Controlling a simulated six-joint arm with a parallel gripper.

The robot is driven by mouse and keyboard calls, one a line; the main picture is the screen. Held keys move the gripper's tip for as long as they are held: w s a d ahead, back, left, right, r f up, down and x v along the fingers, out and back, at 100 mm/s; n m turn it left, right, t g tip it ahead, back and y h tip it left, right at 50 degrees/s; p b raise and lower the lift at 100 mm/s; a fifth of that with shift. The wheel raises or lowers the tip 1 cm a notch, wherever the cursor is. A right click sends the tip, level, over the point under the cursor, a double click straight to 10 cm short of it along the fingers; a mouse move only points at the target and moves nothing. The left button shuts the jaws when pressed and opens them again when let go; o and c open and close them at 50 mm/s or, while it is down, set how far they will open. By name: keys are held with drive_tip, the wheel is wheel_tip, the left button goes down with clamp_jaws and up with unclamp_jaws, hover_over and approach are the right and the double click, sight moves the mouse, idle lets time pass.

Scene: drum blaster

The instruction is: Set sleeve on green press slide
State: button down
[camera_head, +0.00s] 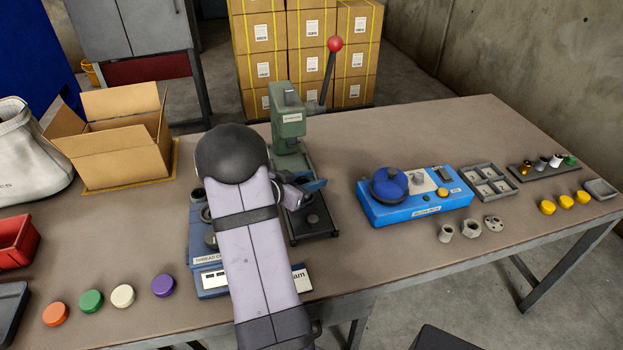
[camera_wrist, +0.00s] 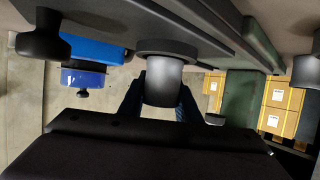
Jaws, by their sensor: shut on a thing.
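The green press (camera_head: 289,125) stands upright behind my arm, with a red-knobbed lever at its upper right. Its dark base (camera_head: 318,226) reaches forward and carries a round black part (camera_head: 313,218). My gripper (camera_head: 316,185) is over this base, low in front of the press column. In the wrist view, my gripper (camera_wrist: 160,102) is shut on the sleeve (camera_wrist: 163,82), a grey cylinder between the fingertips. A wider dark ring (camera_wrist: 165,47) shows at the sleeve's far end. I cannot tell whether they touch. The sleeve is not clear in the head view, and my arm hides part of the press.
A blue thread checker station (camera_head: 207,280) is partly under my arm. A blue device (camera_head: 412,200) with a round dial stands to the right. Loose grey parts (camera_head: 470,228) lie in front of it. Coloured caps (camera_head: 91,303) and an open carton (camera_head: 125,140) are at left.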

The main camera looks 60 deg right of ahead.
drive_tip(key=shift+f+b, duration=0.35)
drive_tip(key=shift+f, duration=0.25)
idle(0.6)
drive_tip(key=c, duration=1.6)
unclamp_jaws()
drive_tip(key=shift+a, duration=0.1)
drive_tip(key=shift+p+v, duration=1.6)
drive_tip(key=shift+v, duration=0.75)
drive_tip(key=shift+p+v, duration=0.85)
drive_tip(key=shift+p, duration=0.05)
drive_tip(key=v, duration=0.3)
drive_tip(key=shift+w+a+p, duration=0.1)
drive_tip(key=shift+w+p, duration=0.05)
drive_tip(key=shift+p, duration=0.25)
drive_tip(key=shift+r+p, duration=0.15)
drive_tip(key=shift+p, duration=0.2)
drive_tip(key=shift+a+r, duration=0.15)
drive_tip(key=shift+a, duration=0.4)
